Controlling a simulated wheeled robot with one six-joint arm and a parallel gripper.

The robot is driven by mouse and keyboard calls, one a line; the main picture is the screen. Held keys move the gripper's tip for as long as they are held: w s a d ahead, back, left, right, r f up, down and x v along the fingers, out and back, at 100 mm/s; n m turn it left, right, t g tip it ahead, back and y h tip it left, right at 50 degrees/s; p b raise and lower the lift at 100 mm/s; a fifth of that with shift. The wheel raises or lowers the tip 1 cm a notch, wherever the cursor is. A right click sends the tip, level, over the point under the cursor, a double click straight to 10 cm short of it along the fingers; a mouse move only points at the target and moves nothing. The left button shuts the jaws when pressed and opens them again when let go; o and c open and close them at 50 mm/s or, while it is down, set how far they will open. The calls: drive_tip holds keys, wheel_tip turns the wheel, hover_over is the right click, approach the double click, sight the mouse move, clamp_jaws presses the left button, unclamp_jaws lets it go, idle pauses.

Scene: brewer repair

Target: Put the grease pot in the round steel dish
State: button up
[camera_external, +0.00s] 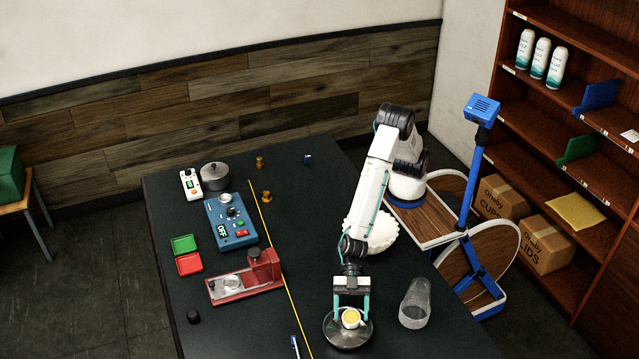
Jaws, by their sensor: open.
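The grease pot (351,318) looks like a small white pot with a yellow top. It appears within the rim of the round steel dish (340,341), near the front of the black table. My gripper (351,308) points down at the dish. Its two teal fingers are apart, one to each side of the pot in the picture, and it is open. I cannot tell whether the fingers touch the pot. The pot's underside and part of the dish's far side are hidden.
A clear cup (414,304) stands just right of the dish. A white fluted bowl (378,234) sits behind my arm. A red fixture (243,281), a blue device (231,222) and green (185,244) and red (189,263) trays are at left. A yellow line (278,255) crosses the table.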

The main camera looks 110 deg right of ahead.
drive_tip(key=v, duration=0.7)
drive_tip(key=shift+r, duration=0.4)
drive_tip(key=w+d+r+m+t+h, duration=0.2)
drive_tip(key=d+r+h, duration=0.15)
drive_tip(key=d, duration=0.65)
drive_tip(key=w+d+r+m+t+h, duration=0.2)
drive_tip(key=d+r+m+h, duration=0.15)
drive_tip(key=d, duration=0.65)
drive_tip(key=s+d+r+m+h, duration=0.1)
drive_tip(key=s+d+r+h, duration=0.1)
drive_tip(key=d, duration=0.5)
drive_tip(key=s+d+r+m+h, duration=0.1)
drive_tip(key=s+d, duration=0.2)
drive_tip(key=d, duration=0.3)
drive_tip(key=s+d+m+g+h, duration=0.1)
drive_tip(key=s+d+m+g, duration=0.1)
drive_tip(key=s+d, duration=0.6)
drive_tip(key=s+d+m+g+h, duration=0.2)
drive_tip(key=s+d, duration=0.6)
drive_tip(key=s, duration=0.8)
drive_tip(key=shift+m+g, duration=0.45)
drive_tip(key=shift+g, duration=0.75)
drive_tip(key=s, duration=0.2)
drive_tip(key=s+g, duration=0.1)
drive_tip(key=s, duration=0.1)
drive_tip(key=s+f+g, duration=0.1)
drive_tip(key=s, duration=0.2)
drive_tip(key=shift+y, duration=0.4)
drive_tip(key=c, duration=0.4)
drive_tip(key=shift+o, duration=0.2)
